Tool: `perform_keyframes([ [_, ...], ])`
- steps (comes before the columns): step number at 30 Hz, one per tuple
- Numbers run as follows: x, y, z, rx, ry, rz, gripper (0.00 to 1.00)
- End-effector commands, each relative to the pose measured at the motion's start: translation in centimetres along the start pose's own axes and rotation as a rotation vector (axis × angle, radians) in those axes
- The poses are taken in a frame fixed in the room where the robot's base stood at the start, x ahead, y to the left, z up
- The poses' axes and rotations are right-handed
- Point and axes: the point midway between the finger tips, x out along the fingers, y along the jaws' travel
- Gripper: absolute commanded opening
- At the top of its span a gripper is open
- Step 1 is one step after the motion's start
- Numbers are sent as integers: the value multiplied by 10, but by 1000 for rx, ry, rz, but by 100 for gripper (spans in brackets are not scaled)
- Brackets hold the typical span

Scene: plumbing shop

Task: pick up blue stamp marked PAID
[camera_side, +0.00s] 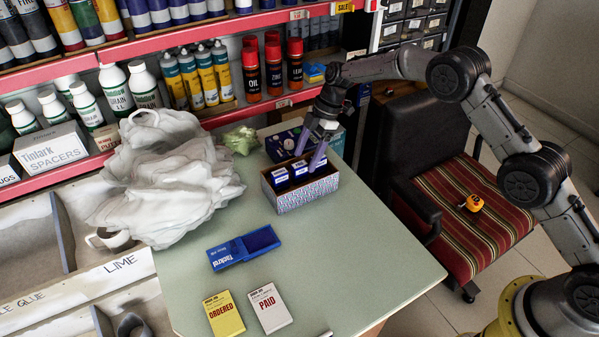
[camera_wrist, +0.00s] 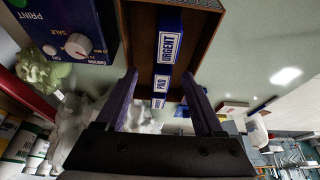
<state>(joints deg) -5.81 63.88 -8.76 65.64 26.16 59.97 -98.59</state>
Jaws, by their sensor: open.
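The blue stamp marked PAID (camera_wrist: 160,83) shows in the wrist view as the middle one of a row, between the URGENT stamp (camera_wrist: 170,47) and a third blue stamp (camera_wrist: 156,103). The stamps stand in a patterned open box (camera_side: 303,196). In the side view, the stamps' labels are too small to read. My gripper (camera_side: 306,162) is over the box, pointing down, with its purple fingers apart. In the wrist view, my gripper (camera_wrist: 160,76) is open and empty, its fingers on either side of the PAID stamp in the picture. Whether they touch it cannot be told.
A blue device with a dial (camera_wrist: 75,45) stands close beside the box. A white plastic bag (camera_side: 175,185) and crumpled green paper (camera_side: 241,140) lie to the left. A blue ink pad (camera_side: 243,249), an ORDERED pad (camera_side: 223,313) and a PAID pad (camera_side: 269,308) lie in front.

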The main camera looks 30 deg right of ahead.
Motion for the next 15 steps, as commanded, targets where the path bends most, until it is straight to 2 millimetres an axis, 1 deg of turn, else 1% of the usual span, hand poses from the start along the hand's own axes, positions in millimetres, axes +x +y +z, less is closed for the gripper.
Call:
perform_keyframes([
  [5,17,-3,-3,0,-1,-4,70],
  [9,38,-4,-6,0,-1,-5,70],
  [11,46,-4,-6,0,-1,-3,70],
  [15,51,-4,-6,-1,0,0,70],
])
